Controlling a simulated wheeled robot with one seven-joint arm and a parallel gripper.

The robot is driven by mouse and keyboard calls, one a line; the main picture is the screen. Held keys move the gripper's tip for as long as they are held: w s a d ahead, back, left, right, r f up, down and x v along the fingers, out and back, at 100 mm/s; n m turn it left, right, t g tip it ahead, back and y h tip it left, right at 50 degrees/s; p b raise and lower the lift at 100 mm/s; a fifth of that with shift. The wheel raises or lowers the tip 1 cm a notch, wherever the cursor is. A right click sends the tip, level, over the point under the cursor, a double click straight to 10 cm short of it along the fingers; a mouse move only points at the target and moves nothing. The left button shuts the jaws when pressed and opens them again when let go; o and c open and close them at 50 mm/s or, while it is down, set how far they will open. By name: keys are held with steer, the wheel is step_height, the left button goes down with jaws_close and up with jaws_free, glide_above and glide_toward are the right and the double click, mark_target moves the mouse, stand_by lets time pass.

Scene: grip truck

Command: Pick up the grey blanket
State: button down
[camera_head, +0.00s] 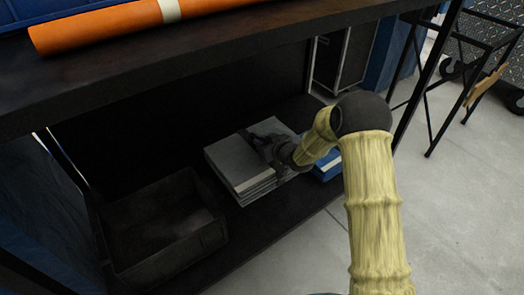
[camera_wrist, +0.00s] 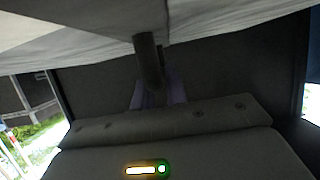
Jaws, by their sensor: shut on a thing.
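The grey blanket (camera_head: 232,168) lies as a folded, layered stack on the lower dark shelf in the head view. My gripper (camera_head: 264,146) reaches in from the right and is shut on the blanket near its top, covering part of it. In the wrist view, pale grey cloth (camera_wrist: 235,25) spans the top of the picture. A dark finger (camera_wrist: 150,65) of my gripper meets the cloth's edge there. The other finger is hidden, and I cannot tell whether the blanket is clear of the shelf.
A dark open bin (camera_head: 190,243) stands left of the blanket. A blue item (camera_head: 328,168) lies right of it, partly behind my arm. The upper shelf (camera_head: 215,58) overhangs the blanket and carries an orange roll (camera_head: 110,25). Bare floor (camera_head: 300,260) lies in front.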

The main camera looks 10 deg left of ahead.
step_height(320, 180, up, 9)
steer(key=shift+f+p, duration=0.1)
steer(key=shift+p, duration=1.1)
